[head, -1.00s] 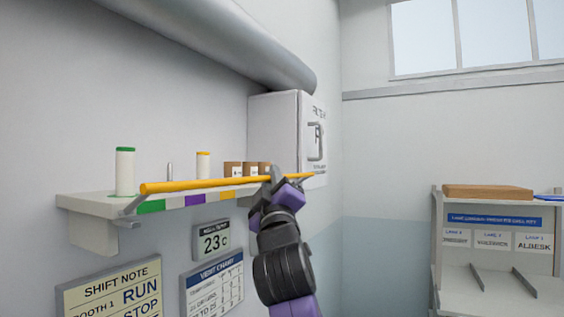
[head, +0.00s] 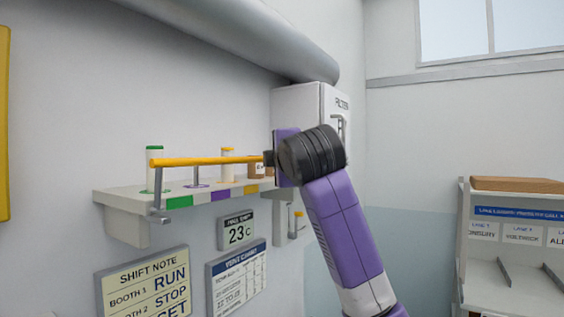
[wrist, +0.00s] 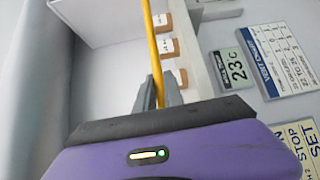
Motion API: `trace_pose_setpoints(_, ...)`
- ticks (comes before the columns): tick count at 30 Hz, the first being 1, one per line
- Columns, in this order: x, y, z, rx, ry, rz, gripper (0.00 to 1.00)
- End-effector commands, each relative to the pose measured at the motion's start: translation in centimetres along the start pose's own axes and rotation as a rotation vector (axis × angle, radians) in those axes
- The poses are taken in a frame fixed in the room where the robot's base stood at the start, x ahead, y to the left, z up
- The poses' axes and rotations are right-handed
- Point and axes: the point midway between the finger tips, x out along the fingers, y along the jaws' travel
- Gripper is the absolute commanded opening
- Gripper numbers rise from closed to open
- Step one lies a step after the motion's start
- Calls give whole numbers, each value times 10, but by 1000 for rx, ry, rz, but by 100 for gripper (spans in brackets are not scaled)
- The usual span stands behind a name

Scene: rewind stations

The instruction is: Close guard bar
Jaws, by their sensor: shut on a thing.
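The guard bar (head: 205,161) is a yellow rod running level along the front of the wall shelf, above its edge. A grey bracket (head: 157,205) at its left end stands nearly upright from the shelf front. My gripper (wrist: 157,92) is shut on the bar in the wrist view, with one grey finger on each side. In the head view my wrist hides the fingers and the right part of the bar. The shelf (head: 120,196) has coloured labels on its edge and carries a green-capped bottle (head: 154,172) and a yellow-capped bottle (head: 227,155) behind the bar.
A white filter box (head: 297,103) hangs on the wall behind my wrist, under a thick grey pipe (head: 240,40). Signs and a 23c display (head: 239,231) are on the wall below the shelf. A lane rack (head: 515,240) stands at right.

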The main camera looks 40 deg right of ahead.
Motion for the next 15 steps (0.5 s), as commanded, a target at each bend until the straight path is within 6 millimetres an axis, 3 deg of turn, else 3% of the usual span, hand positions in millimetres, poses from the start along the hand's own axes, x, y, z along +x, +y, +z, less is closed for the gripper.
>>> trace_pose_setpoints(15,7,1,-8,-105,1,-106,0)
